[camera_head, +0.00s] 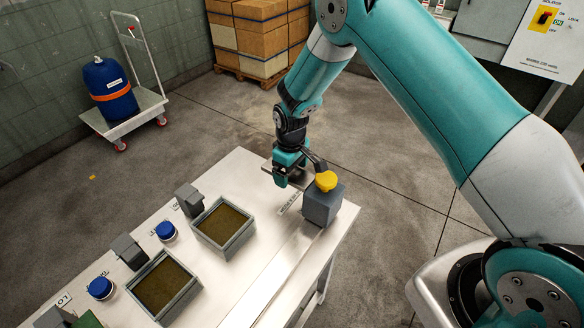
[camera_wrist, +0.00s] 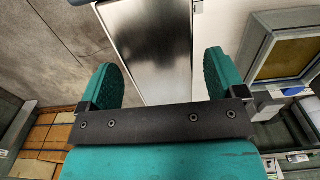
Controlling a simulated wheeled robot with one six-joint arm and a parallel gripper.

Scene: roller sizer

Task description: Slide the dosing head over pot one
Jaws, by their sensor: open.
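The apparent dosing head is a grey block (camera_head: 322,205) with a yellow knob (camera_head: 326,181) on top, at the right end of the white table. My gripper (camera_head: 287,178) is open and empty, just behind and left of this block and apart from the knob. In the wrist view, my gripper's two teal fingers (camera_wrist: 163,85) are spread above a bare metal plate (camera_wrist: 150,45). Two blue-capped pots (camera_head: 166,231) (camera_head: 101,287) stand on the table to the left. Their labels are too small to read, so I cannot tell which is pot one.
Two open grey trays (camera_head: 246,245) (camera_head: 193,290) with brown contents stand on the white table (camera_head: 285,240). A grey block (camera_head: 190,201) and another (camera_head: 128,252) stand behind them. The front strip is clear. A trolley (camera_head: 151,102) and stacked boxes (camera_head: 262,40) stand beyond.

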